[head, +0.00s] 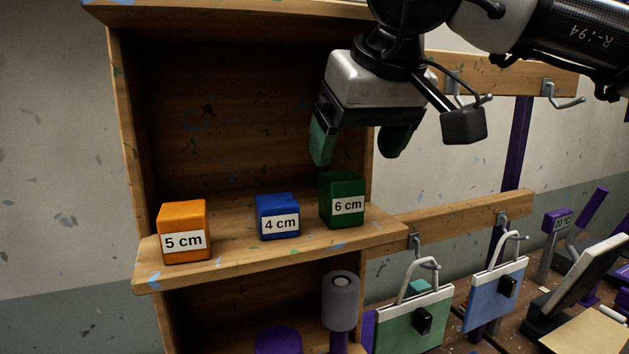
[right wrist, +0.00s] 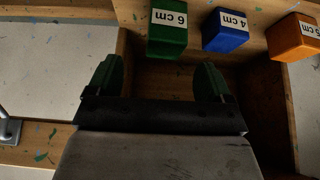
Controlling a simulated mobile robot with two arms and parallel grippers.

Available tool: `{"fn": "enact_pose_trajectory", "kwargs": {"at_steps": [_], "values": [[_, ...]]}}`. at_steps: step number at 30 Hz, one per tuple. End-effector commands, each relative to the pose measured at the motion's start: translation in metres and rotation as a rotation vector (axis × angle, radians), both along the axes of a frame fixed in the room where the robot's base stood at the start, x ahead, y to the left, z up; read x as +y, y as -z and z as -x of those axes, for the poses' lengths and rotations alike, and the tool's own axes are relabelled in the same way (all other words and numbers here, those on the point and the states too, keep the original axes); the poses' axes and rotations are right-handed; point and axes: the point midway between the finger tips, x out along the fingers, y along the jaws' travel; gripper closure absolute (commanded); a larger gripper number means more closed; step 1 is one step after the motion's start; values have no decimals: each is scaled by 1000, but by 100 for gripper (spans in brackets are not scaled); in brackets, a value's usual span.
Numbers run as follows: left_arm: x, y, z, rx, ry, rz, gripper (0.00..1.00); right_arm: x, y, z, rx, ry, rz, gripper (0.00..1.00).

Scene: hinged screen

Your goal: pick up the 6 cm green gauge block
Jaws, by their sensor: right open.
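The green gauge block (head: 342,201), labelled 6 cm, stands upright on the wooden shelf (head: 225,262), at the right end of a row of three blocks. It also shows at the top of the right wrist view (right wrist: 167,36). My right gripper (head: 357,142) is open and empty above the green block, apart from it. Its two green fingertips (right wrist: 159,80) are spread in the right wrist view, with the green block beyond them, towards the left finger. My left gripper is not in view.
A blue 4 cm block (head: 278,217) stands just left of the green one, and an orange 5 cm block (head: 184,232) farther left. The shelf's right side wall (head: 386,165) is close to the green block. Bags (head: 412,318) hang from hooks at the right.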

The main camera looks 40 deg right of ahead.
Motion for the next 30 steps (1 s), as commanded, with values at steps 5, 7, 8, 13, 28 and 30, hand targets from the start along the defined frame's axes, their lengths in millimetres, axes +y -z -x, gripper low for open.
{"fn": "enact_pose_trajectory", "kwargs": {"at_steps": [5, 7, 8, 13, 28, 30], "values": [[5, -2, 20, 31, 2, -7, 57, -2, 9, -5, 2, 0, 0, 19], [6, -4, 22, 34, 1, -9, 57, -2, 16, -9, 2, 1, 1, 19], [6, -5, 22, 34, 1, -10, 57, -3, 18, -10, 2, 0, 0, 19], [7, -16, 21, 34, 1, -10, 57, -2, 36, -21, 6, 1, 1, 19], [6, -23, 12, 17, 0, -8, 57, -5, 66, -36, -1, -1, 0, 19], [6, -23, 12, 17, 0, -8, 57, -5, 66, -36, -1, 0, -1, 30]]}}
